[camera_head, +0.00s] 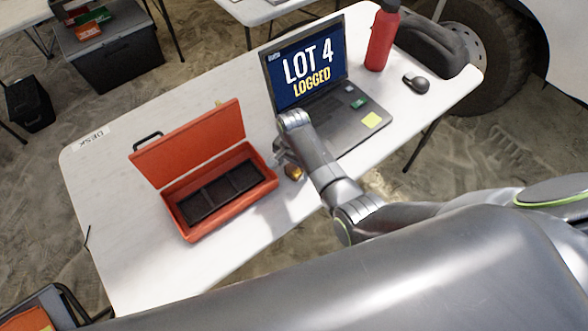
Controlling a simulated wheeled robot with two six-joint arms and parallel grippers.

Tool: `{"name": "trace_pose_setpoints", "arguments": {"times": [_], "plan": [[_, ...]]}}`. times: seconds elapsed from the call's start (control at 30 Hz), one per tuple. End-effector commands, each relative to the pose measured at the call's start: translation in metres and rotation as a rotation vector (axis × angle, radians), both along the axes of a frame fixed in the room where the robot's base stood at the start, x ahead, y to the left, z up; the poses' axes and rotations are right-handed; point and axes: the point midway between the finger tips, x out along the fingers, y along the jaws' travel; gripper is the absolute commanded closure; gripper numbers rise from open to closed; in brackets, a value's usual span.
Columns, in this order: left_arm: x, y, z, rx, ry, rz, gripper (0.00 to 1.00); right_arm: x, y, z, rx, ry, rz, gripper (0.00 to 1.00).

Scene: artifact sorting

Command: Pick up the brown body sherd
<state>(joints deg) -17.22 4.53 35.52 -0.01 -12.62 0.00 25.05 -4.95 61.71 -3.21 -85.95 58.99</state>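A small orange-brown piece (293,172), which looks like the brown body sherd, sits at the white table's near side, between the orange case and my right forearm. My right gripper (281,154) points down beside it, just above and left of it in the picture. The gripper's fingers are small and partly hidden by my wrist, so I cannot tell whether they are open or touch the sherd. My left gripper is out of view.
An open orange case (168,210) with dark compartments stands left of the gripper. A laptop (352,112) reading "LOT 4 LOGGED" stands close behind my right arm. A red bottle (382,40) and a mouse (416,84) are farther right.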

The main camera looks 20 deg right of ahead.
Motion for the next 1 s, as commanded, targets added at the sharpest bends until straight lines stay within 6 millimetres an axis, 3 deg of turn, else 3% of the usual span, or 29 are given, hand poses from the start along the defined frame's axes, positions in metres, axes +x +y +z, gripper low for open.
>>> {"name": "trace_pose_setpoints", "arguments": {"times": [0.03,0.3,0.67,1.0], "plan": [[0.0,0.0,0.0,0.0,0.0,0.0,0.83,0.0,0.0,0.0,0.0,0.0,0.0,0.34],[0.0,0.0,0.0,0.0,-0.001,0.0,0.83,0.0,0.0,0.0,0.0,0.0,0.0,0.67],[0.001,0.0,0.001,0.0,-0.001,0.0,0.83,0.001,0.0,0.012,0.0,-0.002,0.0,0.67],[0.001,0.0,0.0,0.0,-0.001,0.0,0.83,0.001,0.0,0.069,0.0,-0.005,0.0,0.67]]}}
